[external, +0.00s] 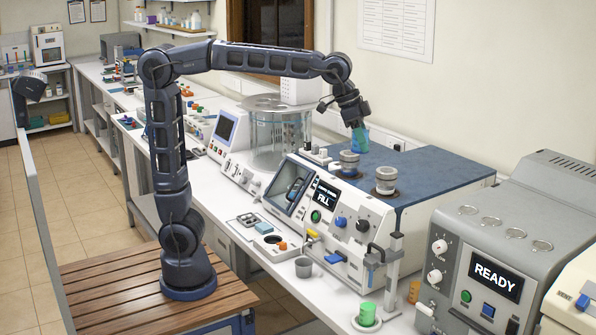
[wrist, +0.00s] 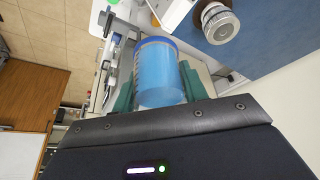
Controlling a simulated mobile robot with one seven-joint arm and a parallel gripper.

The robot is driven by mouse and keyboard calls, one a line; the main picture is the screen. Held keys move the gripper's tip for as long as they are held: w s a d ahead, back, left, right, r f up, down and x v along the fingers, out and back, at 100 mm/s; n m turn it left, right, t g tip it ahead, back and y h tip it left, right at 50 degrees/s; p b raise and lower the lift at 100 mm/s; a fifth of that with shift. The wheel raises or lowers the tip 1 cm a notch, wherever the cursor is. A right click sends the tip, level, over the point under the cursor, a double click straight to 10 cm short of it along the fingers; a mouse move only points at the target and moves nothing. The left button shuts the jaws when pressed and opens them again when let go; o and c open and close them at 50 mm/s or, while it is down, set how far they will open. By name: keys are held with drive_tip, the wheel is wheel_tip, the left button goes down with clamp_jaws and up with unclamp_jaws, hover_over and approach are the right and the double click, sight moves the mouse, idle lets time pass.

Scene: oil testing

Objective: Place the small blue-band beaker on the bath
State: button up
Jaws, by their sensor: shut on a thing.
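My gripper (external: 358,130) is shut on a blue beaker (external: 360,143) and holds it above a machine's blue top (external: 430,166). In the wrist view the beaker (wrist: 160,75) is translucent light blue with a darker blue band at its far rim. The green finger pads (wrist: 155,88) press it from both sides. The blue-topped machine has a front panel reading "FILL" and two round metal fittings (external: 386,180) on top. The beaker is close to the rear fitting (external: 349,164) in the external view; I cannot tell the gap. No label names the bath.
A clear cylindrical tank (external: 275,140) stands behind and left. A grey machine (external: 510,240) reading "READY" stands at the right. A green beaker (external: 367,313) stands on a small round plate in front. Most of the blue top is clear.

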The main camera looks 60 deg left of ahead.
drive_tip(key=w+a+n+t+y, duration=0.1)
drive_tip(key=w+a+n, duration=0.2)
drive_tip(key=w+a, duration=0.9)
drive_tip(key=w+a+n+y, duration=0.1)
drive_tip(key=w+a+n, duration=0.2)
drive_tip(key=w+a, duration=0.85)
drive_tip(key=w+a+n+y, duration=0.2)
drive_tip(key=a+n, duration=0.3)
drive_tip(key=a, duration=2.9)
drive_tip(key=s+a+n+y, duration=0.15)
drive_tip(key=s+a, duration=0.25)
drive_tip(key=a, duration=1)
drive_tip(key=s+a+n, duration=0.3)
drive_tip(key=s+a, duration=0.2)
drive_tip(key=a, duration=0.9)
drive_tip(key=s+a+n+g+y, duration=0.2)
drive_tip(key=s+a+n, duration=0.3)
drive_tip(key=s+a, duration=1.85)
drive_tip(key=shift+h, duration=0.25)
drive_tip(key=f, duration=3.1)
drive_tip(key=w+f, duration=0.1)
drive_tip(key=f, duration=1.4)
drive_tip(key=shift+a+f, duration=0.15)
drive_tip(key=shift+a, duration=0.1)
